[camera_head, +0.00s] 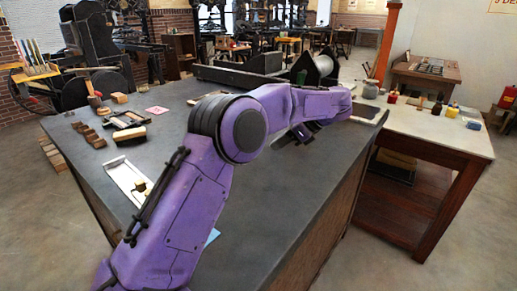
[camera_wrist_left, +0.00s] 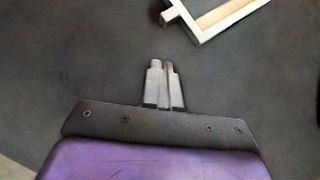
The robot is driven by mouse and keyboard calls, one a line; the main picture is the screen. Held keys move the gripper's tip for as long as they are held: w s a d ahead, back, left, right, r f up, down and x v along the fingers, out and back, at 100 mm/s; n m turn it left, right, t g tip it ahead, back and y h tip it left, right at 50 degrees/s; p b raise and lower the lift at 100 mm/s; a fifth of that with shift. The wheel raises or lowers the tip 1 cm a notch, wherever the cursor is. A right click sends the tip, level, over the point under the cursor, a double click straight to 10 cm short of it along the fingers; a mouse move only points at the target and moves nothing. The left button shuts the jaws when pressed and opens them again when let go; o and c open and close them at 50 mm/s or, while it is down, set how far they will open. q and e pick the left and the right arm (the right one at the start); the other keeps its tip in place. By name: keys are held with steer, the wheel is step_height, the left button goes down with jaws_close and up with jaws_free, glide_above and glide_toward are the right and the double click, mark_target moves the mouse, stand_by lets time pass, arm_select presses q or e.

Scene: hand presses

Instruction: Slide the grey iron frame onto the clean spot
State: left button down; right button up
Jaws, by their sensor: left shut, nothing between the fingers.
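I cannot make out the clean spot for certain. My right gripper is not in view.
The dark bench top (camera_head: 284,190) is mostly bare around my left arm. Wooden blocks (camera_head: 90,136), a brush (camera_head: 129,136) and a pale tray (camera_head: 124,178) lie on its left side. A lighter table (camera_head: 440,130) with small jars adjoins at the right.

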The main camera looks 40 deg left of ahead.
mark_target(270, 159)
arm_select(q)
steer(key=x, duration=0.4)
steer(key=shift+w, duration=0.1)
steer(key=a, duration=0.1)
steer(key=s+a, duration=0.1)
steer(key=s+a+p, duration=0.1)
steer(key=shift+a, duration=0.4)
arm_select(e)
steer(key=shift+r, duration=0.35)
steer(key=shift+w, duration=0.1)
